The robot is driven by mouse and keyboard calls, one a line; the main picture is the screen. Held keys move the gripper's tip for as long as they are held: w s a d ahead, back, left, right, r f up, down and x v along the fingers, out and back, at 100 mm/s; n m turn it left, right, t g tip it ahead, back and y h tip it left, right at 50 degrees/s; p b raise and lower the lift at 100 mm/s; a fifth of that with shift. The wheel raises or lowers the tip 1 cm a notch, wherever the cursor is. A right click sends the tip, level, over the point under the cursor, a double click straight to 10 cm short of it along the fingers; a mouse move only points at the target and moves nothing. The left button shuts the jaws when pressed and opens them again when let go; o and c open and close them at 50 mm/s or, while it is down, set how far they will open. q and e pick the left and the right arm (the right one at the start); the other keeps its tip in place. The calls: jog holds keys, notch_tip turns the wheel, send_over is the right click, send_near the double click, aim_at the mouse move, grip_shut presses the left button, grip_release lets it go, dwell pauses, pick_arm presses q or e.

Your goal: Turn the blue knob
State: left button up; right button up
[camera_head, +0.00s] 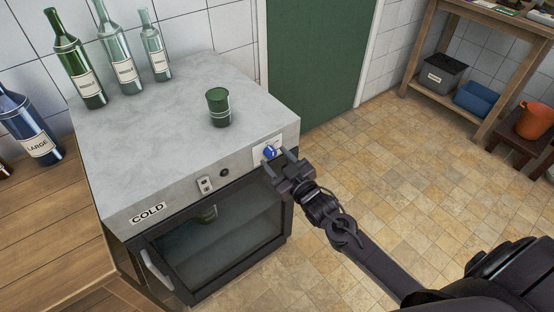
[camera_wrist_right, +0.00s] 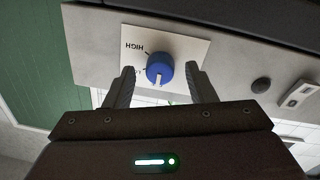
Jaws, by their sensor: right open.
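The blue knob (camera_head: 269,152) sits on a white plate at the right end of the grey front panel of the cold cabinet (camera_head: 165,135). In the right wrist view the blue knob (camera_wrist_right: 160,69) shows a pale pointer mark at its lower edge in that picture, and the word HIGH is printed on the plate (camera_wrist_right: 138,42). My right gripper (camera_head: 282,164) is at the knob. In the wrist view its two fingers (camera_wrist_right: 163,88) are apart, one on each side of the knob, with gaps visible. My left gripper is not in view.
A green cup (camera_head: 218,107) and several bottles (camera_head: 124,60) stand on the cabinet top. A black button (camera_head: 224,172) and a small switch plate (camera_head: 205,185) are left of the knob. The glass door (camera_head: 220,245) is below. The tiled floor (camera_head: 370,170) at right is clear.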

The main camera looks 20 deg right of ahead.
jog(key=shift+w, duration=0.1)
jog(key=c, duration=1)
jog(key=shift+o, duration=0.2)
jog(key=m+p, duration=0.1)
jog(key=m, duration=0.1)
jog(key=m+p, duration=0.2)
jog(key=shift+r+m, duration=0.2)
jog(key=shift+m, duration=0.1)
jog(key=m+p, duration=0.2)
jog(key=m, duration=0.1)
jog(key=shift+g+p, duration=0.3)
jog(key=shift+p, duration=0.05)
jog(key=shift+f+m+p, duration=0.1)
jog(key=shift+m+p, duration=0.75)
jog(key=shift+m, duration=1.05)
